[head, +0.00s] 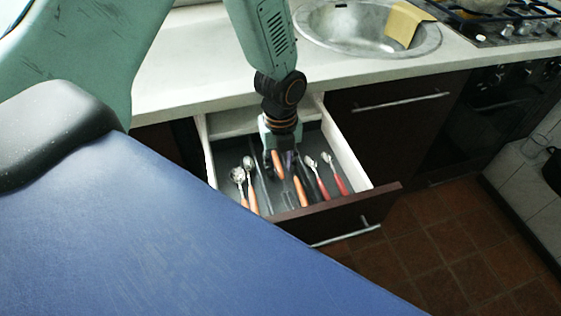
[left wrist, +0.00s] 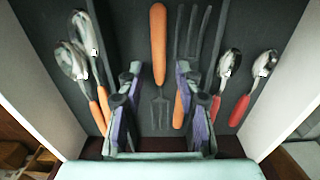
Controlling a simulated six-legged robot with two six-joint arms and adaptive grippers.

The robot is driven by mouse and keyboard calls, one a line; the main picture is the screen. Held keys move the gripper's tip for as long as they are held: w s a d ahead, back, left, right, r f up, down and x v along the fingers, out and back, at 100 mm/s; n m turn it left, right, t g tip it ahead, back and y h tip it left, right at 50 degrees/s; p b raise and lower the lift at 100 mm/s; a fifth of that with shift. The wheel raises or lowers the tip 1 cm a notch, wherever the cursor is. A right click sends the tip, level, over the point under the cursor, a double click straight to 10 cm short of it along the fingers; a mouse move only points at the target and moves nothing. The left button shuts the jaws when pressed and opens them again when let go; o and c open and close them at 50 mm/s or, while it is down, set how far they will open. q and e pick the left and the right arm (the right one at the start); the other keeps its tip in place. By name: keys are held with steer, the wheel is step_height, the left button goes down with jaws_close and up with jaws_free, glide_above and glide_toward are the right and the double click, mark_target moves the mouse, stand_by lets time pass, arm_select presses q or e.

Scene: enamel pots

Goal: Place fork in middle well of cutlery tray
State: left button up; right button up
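The grey cutlery tray (head: 328,150) lies in the open drawer. A fork with an orange handle (left wrist: 158,45) lies in its middle well, tines toward the drawer front. A second fork, with its orange handle (left wrist: 178,110) toward the front, is beside it, also over the middle well. Its dark tines look large in the left wrist view, so that end seems raised; whether it rests fully on the tray I cannot tell. My left gripper (left wrist: 160,95) reaches down into the tray with its fingers apart, one on each side of the forks. My right gripper is out of view.
Orange-handled spoons (head: 244,180) lie in the left well, red-handled spoons (head: 319,175) in the right one. The drawer front (head: 345,215) and side walls surround the tray. The countertop (head: 180,90) with a sink (head: 345,28) is behind.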

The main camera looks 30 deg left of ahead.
mark_target(280, 169)
arm_select(q)
steer(key=shift+a, duration=0.1)
step_height(280, 169, up, 12)
steer(key=p, duration=0.3)
stand_by(0.3)
